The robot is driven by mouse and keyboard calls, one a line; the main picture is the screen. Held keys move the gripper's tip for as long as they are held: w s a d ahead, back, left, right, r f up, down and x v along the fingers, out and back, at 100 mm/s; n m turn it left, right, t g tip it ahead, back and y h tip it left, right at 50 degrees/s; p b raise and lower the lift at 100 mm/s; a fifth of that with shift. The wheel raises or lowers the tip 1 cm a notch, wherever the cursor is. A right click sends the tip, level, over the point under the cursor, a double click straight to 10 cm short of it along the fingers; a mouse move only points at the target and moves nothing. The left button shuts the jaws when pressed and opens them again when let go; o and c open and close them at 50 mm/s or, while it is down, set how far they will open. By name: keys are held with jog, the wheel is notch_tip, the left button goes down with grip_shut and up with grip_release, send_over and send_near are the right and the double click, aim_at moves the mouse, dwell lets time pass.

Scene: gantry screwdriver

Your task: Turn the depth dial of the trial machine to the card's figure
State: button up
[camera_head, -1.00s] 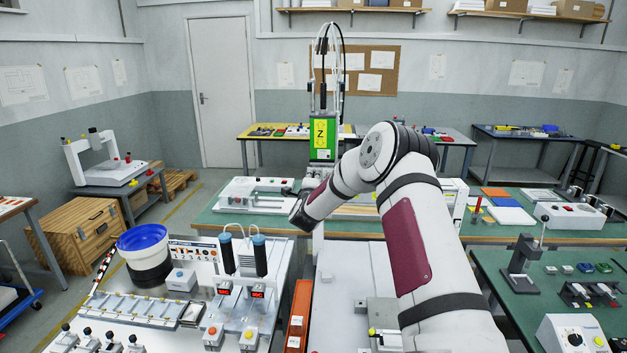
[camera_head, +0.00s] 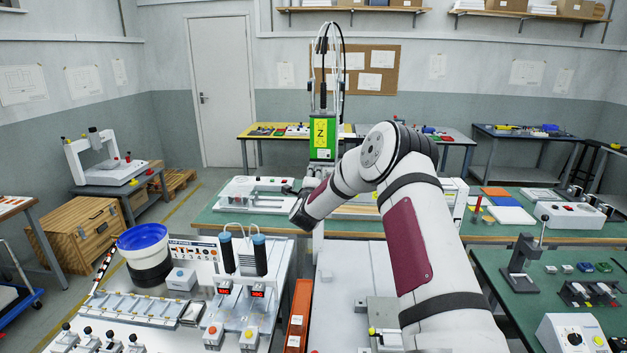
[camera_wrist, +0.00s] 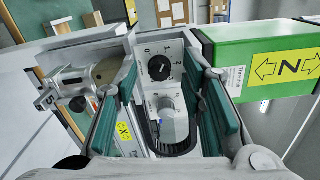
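The depth dial (camera_wrist: 160,67) is a black round knob with a pale pointer mark on a light grey panel. Figures 0, 1 and 2 show around its upper side; I cannot read the pointer's setting for certain. My gripper (camera_wrist: 158,84) is open, with its green-padded fingers on either side of the dial and no clear contact. A grey round knob (camera_wrist: 173,120) sits below the dial. The green Z unit (camera_wrist: 270,68) is to the right; it also shows in the head view (camera_head: 322,128). I cannot identify the card for certain. The dial is hidden in the head view.
A metal slide with a yellow X label (camera_wrist: 123,131) lies close at the left in the wrist view. A green-topped table (camera_head: 225,220) lies beyond.

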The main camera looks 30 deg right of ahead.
jog(key=shift+a, duration=0.1)
jog(key=v, duration=1.2)
jog(key=shift+w, duration=0.1)
